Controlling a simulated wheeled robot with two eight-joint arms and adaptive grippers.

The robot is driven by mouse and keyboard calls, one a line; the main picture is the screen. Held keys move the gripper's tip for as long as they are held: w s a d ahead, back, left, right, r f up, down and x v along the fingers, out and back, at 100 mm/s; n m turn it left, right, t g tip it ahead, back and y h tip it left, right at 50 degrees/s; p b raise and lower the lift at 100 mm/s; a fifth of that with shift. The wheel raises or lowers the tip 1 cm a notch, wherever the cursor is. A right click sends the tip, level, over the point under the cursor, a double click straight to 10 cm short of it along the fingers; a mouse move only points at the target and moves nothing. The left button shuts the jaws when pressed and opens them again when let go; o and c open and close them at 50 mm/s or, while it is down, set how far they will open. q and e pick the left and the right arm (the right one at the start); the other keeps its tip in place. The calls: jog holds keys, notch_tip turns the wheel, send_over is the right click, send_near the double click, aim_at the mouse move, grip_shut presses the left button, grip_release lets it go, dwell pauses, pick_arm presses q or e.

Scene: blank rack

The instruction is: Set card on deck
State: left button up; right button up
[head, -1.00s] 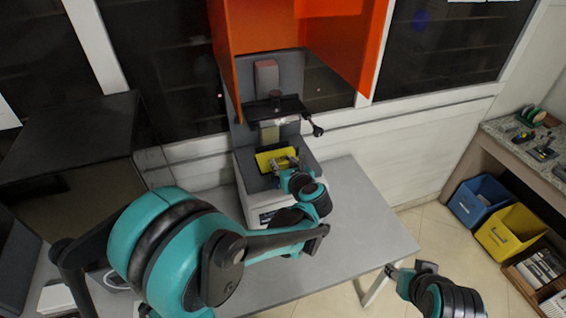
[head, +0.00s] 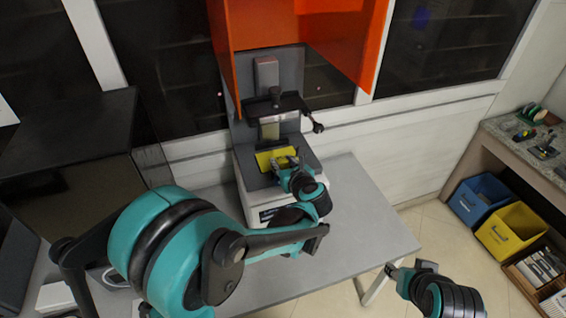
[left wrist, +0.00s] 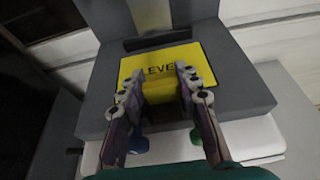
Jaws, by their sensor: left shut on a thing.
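The yellow card (head: 265,160) lies over the grey deck of the machine, and my left gripper (head: 285,163) is shut on its near side. In the left wrist view the card (left wrist: 206,62) shows dark letters reading "EVE", partly covered by the fingers of the gripper (left wrist: 160,85). The deck (left wrist: 245,85) shows as a grey surface around and under the card. I cannot tell whether the card touches the deck. My right gripper (head: 395,270) is at the lower right, away from the machine, and its fingers are too small to read.
An orange hood (head: 345,45) stands open above the machine. A dark clamp with a side knob (head: 317,127) is just behind the card. The grey table (head: 365,220) is clear to the right. Blue (head: 480,200) and yellow (head: 512,232) bins stand at the far right.

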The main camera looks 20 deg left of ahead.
pick_arm(q)
jog(key=o, duration=1.1)
jog(key=shift+s+d, duration=0.1)
jog(key=v, duration=1.1)
jog(key=shift+s+d+r, duration=0.1)
jog(key=shift+s+d, duration=0.15)
jog(key=shift+s, duration=0.05)
